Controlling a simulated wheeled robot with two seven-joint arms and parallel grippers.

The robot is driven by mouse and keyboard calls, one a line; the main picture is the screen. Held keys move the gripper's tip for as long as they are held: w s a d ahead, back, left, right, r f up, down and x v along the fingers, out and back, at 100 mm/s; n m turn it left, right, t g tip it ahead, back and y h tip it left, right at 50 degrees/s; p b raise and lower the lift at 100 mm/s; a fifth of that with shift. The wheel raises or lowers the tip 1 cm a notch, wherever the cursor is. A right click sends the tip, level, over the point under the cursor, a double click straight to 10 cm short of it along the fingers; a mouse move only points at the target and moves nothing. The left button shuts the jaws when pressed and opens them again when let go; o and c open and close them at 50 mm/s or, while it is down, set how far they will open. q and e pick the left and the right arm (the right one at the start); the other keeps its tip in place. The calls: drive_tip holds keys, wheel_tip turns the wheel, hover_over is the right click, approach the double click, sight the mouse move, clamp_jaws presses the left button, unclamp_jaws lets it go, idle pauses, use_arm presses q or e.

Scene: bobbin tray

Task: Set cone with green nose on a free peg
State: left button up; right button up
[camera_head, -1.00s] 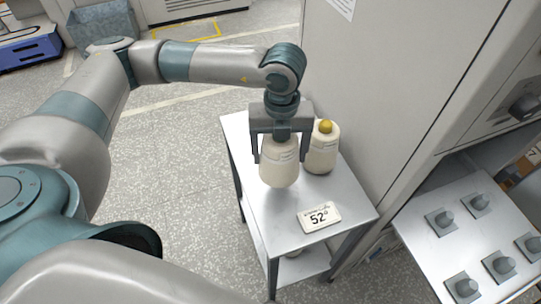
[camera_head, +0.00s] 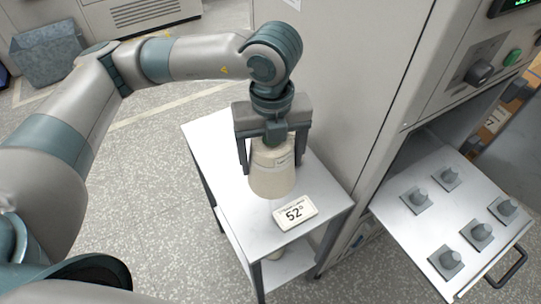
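My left gripper (camera_head: 272,158) points down over the small metal side table, its fingers on both sides of a cream cone (camera_head: 272,180). The cone is upright and appears raised a little above the tabletop. Its nose is hidden under the gripper, so its colour does not show. A second cone, with a yellow nose in the earlier frame, cannot be made out now behind the gripper and held cone. On the pull-out tray (camera_head: 405,232) at the right, several grey pegs stand bare, among them a front peg (camera_head: 447,259) and a back peg (camera_head: 447,176). My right gripper is out of view.
A tall machine cabinet (camera_head: 365,75) stands between the table and the tray. The tray has a dark handle (camera_head: 510,268) at its front right.

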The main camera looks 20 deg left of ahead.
use_arm(q)
drive_tip(key=shift+r+p, duration=2.65)
drive_tip(key=shift+r, duration=3.05)
wheel_tip(320, 180, up, 9)
drive_tip(key=p, duration=0.3)
drive_tip(key=shift+f+p, duration=0.15)
drive_tip(key=shift+p, duration=0.15)
drive_tip(key=shift+f, duration=0.1)
